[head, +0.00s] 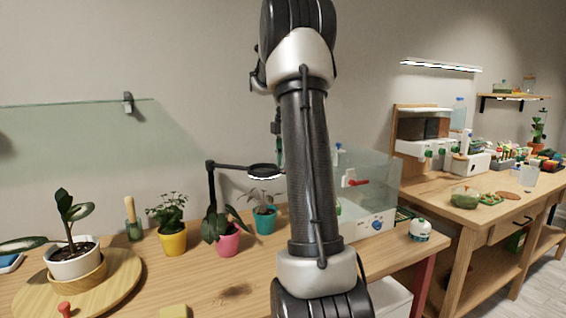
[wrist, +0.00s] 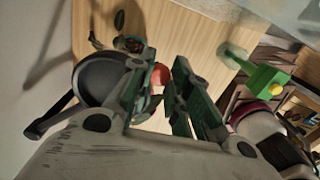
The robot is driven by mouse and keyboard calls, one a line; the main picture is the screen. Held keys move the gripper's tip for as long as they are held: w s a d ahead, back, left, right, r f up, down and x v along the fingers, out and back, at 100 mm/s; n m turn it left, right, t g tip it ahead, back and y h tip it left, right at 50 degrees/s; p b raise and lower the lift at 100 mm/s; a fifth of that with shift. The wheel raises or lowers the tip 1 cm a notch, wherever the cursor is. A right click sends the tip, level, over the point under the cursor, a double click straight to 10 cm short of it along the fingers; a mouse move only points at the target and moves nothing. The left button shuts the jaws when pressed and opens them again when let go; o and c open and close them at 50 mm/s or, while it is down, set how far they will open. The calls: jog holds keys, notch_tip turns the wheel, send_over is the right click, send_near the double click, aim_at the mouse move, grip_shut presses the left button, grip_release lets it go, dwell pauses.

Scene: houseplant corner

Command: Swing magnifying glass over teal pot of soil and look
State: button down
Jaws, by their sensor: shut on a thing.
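The magnifying glass, a dark ring lens (head: 266,171) on a jointed black arm and post, shows above the teal pot (head: 264,220) and its small plant in the head view. I cannot tell from this view whether it is exactly over the soil. In the wrist view the dark round head (wrist: 100,78) lies beside the left finger, with its arm running to the lower left. My gripper (wrist: 160,98) has a red knob (wrist: 160,75) showing between its fingers and is shut on the magnifying glass. In the head view my arm hides most of the gripper.
A pink pot (head: 229,242) stands left of the teal pot, under the lens arm. A yellow pot (head: 173,240) and a white pot (head: 74,262) on a round wooden board stand farther left. A clear tank (head: 375,190) with a red tap stands to the right, partly behind my arm.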

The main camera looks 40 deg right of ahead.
jog(key=shift+w+d, duration=0.1)
dwell(0.3)
jog(key=c, duration=1.3)
grip_release()
notch_tip(320, 180, up, 12)
